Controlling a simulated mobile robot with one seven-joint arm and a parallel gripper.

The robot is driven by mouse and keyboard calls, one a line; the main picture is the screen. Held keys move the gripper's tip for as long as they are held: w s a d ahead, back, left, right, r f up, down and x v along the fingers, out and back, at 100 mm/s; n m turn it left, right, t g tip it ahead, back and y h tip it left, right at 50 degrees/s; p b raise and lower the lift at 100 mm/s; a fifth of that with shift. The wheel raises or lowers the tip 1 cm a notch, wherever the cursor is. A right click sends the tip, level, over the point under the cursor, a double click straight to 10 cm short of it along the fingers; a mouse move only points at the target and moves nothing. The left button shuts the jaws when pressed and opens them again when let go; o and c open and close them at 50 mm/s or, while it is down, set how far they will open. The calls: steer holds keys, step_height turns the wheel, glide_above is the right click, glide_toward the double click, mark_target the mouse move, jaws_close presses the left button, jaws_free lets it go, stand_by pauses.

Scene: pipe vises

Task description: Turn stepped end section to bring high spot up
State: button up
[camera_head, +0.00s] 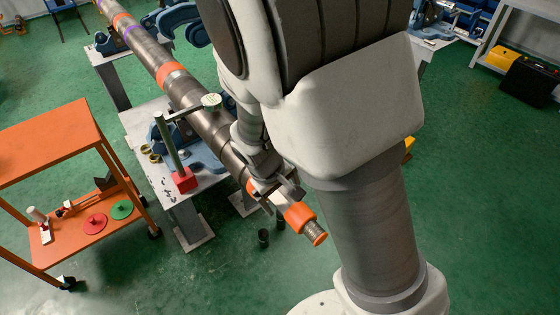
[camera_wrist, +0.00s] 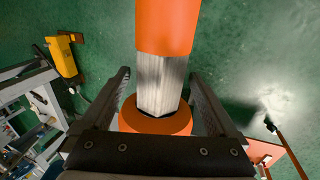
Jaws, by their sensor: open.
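A long grey pipe (camera_head: 187,92) with orange bands lies across vise stands. Its stepped end section has an orange collar (camera_head: 299,216) and a narrower grey threaded-looking tip (camera_head: 313,230). In the wrist view the bare metal section (camera_wrist: 161,82) runs between a large orange part (camera_wrist: 168,24) and an orange ring (camera_wrist: 155,118). My gripper (camera_head: 277,192) is at this end section. In the wrist view its two fingers (camera_wrist: 161,85) stand open on either side of the metal section, with gaps visible. A dial indicator (camera_head: 211,101) on a red-based post (camera_head: 185,180) reaches over the pipe.
An orange cart (camera_head: 48,142) with red and green discs stands at left. Blue vises (camera_head: 208,150) sit on grey stands under the pipe. A yellow object (camera_wrist: 62,57) shows in the wrist view.

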steer(key=shift+f, duration=0.1)
steer(key=c, duration=1.4)
steer(key=shift+h, duration=0.4)
